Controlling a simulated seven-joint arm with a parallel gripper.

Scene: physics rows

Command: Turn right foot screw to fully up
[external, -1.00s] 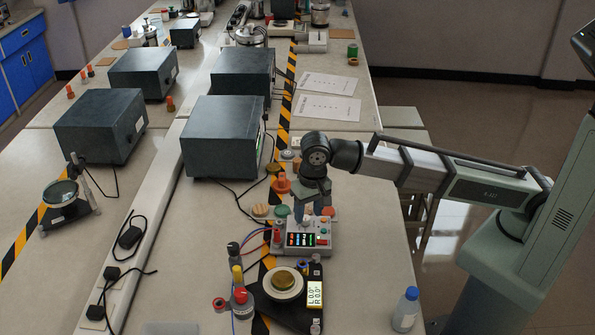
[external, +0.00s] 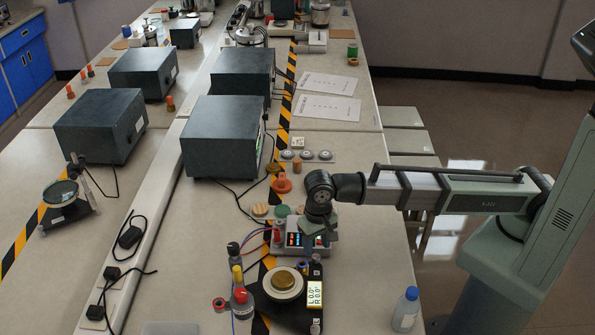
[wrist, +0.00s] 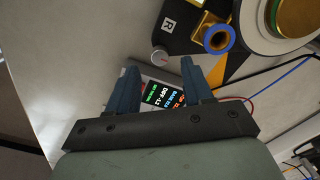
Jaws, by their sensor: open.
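The levelling stand is a black base (external: 277,311) with a round brass-topped platform (external: 284,280) and a readout (external: 315,294) showing L 0.0° and R 0.0°. In the wrist view, a small grey knob (wrist: 159,57), apparently the right foot screw, sits at the base's corner beside an R label (wrist: 169,24). My gripper (wrist: 172,70) is open and empty, with the knob just beyond its fingertips, apart from them. In the external view my wrist hides the fingers above the control box, behind the stand.
The control box (external: 292,246) with its lit display lies under my gripper. A blue-ringed part (wrist: 219,39) is close to the knob. Red and blue wires run beside the stand. A bottle (external: 406,309) stands at right; the table between is clear.

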